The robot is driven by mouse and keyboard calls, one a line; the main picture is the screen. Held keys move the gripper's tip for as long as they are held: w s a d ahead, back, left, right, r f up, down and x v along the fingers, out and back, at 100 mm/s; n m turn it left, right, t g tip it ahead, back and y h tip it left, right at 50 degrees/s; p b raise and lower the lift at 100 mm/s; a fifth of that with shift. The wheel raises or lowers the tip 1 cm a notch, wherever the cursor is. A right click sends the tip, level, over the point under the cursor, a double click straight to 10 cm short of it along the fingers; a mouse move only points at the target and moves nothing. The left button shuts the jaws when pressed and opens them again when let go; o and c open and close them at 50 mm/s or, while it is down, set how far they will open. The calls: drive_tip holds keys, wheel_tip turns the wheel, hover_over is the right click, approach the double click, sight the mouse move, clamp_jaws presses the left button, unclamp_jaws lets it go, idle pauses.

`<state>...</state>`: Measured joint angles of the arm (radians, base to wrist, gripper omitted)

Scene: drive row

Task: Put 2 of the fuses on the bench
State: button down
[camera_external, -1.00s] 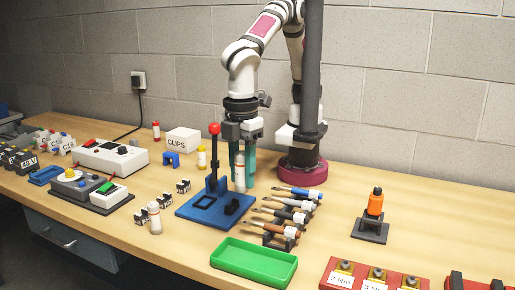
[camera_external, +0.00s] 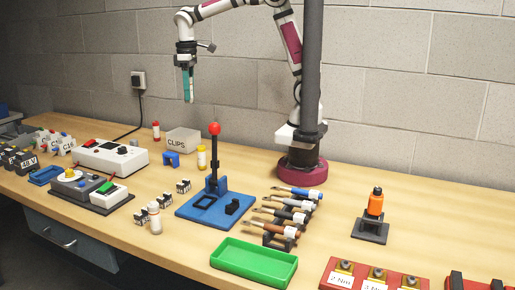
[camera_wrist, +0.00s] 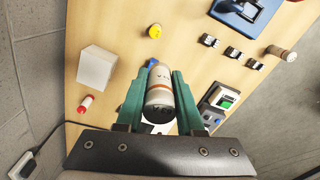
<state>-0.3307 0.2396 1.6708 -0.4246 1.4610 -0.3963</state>
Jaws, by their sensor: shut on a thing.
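My gripper (camera_external: 188,88) is raised high above the back left of the bench (camera_external: 330,215). In the wrist view its teal fingers (camera_wrist: 160,96) are shut on a pale cylindrical fuse (camera_wrist: 159,92) with reddish bands. A yellow cylinder (camera_external: 201,158) and a red cylinder (camera_external: 156,131) stand farther back.
A blue press (camera_external: 214,200) with a red-knobbed lever is central, near a tool rack (camera_external: 283,216) and green tray (camera_external: 254,263). A white instrument (camera_external: 110,157) stands left. Bare wood lies right of the rack.

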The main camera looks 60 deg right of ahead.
drive_tip(key=shift+s+a+f+n, duration=0.45)
drive_tip(key=shift+a+f, duration=0.7)
drive_tip(key=shift+f, duration=2.7)
drive_tip(key=shift+s+a+f+n, duration=0.2)
drive_tip(key=shift+a+f+n, duration=0.65)
drive_tip(key=shift+f, duration=3)
drive_tip(key=shift+s+a+f+n, duration=0.3)
drive_tip(key=shift+a+f, duration=1.1)
drive_tip(key=shift+f, duration=2.45)
drive_tip(key=shift+f, duration=0.5)
drive_tip(key=shift+c, duration=2.3)
unclamp_jaws()
wheel_tip(320, 180, up, 16)
drive_tip(key=shift+f, duration=0.15)
